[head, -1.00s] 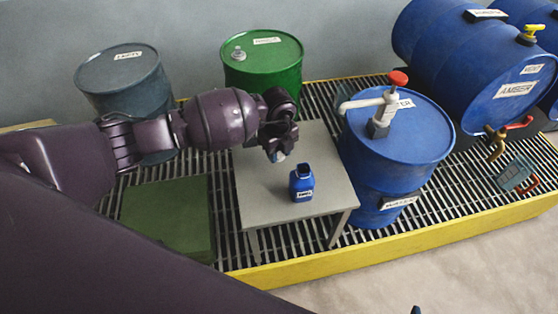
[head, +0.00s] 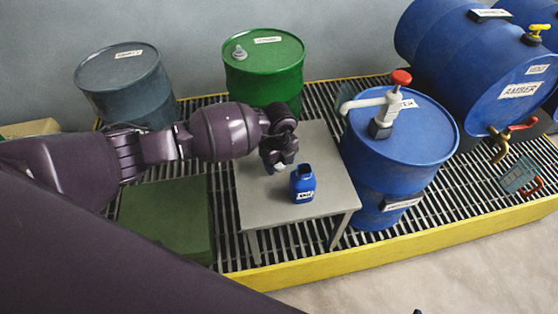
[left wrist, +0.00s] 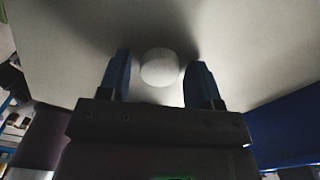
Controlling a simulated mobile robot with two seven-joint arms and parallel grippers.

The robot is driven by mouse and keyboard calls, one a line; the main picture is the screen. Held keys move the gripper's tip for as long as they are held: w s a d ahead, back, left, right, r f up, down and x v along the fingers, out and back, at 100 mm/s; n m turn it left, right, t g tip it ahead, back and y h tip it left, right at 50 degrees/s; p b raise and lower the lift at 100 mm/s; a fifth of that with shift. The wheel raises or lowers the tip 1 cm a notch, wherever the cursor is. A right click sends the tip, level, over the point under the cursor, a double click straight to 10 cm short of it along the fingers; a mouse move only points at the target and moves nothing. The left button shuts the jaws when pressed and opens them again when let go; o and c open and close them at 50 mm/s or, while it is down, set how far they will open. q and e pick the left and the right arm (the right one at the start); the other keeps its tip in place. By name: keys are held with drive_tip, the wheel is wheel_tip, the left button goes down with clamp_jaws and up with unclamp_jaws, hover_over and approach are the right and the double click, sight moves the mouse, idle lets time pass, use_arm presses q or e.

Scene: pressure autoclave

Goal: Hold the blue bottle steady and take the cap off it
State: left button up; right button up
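The blue bottle (head: 303,186) stands upright on a small grey table (head: 262,212). Its square neck shows a dark opening with no cap on it. My left gripper (head: 274,166) is just left of the bottle's neck, low over the table and apart from the bottle. In the left wrist view, a round white cap (left wrist: 160,67) lies between the two fingers of this gripper (left wrist: 160,75). Narrow gaps show between the cap and the fingers, so the gripper looks open around it. Only a small dark tip, perhaps of my right gripper, shows at the head view's bottom edge.
A blue drum (head: 402,160) with a white pump (head: 380,108) stands close right of the table. A green drum (head: 265,75) and a grey drum (head: 125,85) stand behind. A green box (head: 165,222) is at the left. The table's front part is clear.

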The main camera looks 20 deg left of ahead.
sight(279, 164)
use_arm(q)
drive_tip(key=shift+r, duration=0.55)
wheel_tip(279, 164, up, 11)
drive_tip(key=p, duration=0.2)
drive_tip(key=shift+r, duration=0.15)
